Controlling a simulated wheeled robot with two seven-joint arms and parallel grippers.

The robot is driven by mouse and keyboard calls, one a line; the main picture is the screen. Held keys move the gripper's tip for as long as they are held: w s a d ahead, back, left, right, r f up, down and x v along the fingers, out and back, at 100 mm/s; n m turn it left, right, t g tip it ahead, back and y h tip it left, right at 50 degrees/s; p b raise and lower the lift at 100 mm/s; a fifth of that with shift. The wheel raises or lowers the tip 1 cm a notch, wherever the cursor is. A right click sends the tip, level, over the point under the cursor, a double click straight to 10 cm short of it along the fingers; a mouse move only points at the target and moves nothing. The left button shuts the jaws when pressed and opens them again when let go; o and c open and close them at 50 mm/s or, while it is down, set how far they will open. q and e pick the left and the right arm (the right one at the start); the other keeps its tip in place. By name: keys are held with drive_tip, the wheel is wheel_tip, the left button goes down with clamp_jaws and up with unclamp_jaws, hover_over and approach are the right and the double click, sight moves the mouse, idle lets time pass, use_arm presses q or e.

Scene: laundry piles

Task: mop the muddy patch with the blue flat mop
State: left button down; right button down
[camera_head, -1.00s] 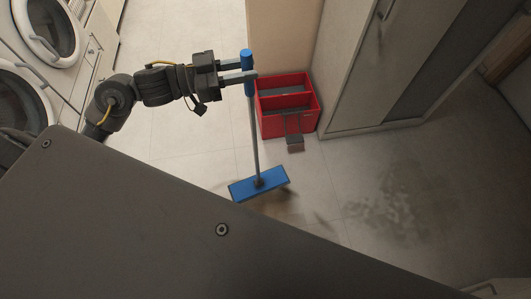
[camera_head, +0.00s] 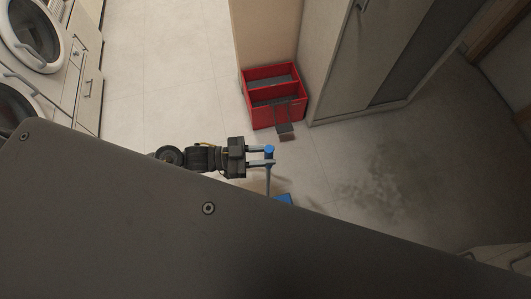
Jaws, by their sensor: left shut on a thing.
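The blue flat mop shows its blue handle top (camera_head: 269,150), a short length of grey pole and a corner of its blue head (camera_head: 284,198). My dark body panel hides the rest of the head. My left gripper (camera_head: 262,157) is shut on the mop near the top of its handle. The muddy patch (camera_head: 385,190) is a dark, blotchy stain on the floor, to the right of the mop and apart from the visible part of its head. My right gripper is not in view.
A red two-compartment bucket (camera_head: 275,97) stands against the wall end, behind the mop. A tall grey cabinet (camera_head: 365,55) stands right of it. White front-loading washers (camera_head: 40,35) line the left. Floor between bucket and patch is clear.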

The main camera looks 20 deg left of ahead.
use_arm(q)
drive_tip(key=shift+s+d+f, duration=0.1)
drive_tip(key=shift+s, duration=0.1)
drive_tip(key=shift+f+b, duration=0.4)
drive_tip(key=shift+b, duration=0.05)
wheel_tip(320, 180, down, 3)
drive_tip(key=b, duration=0.3)
drive_tip(key=shift+f, duration=0.15)
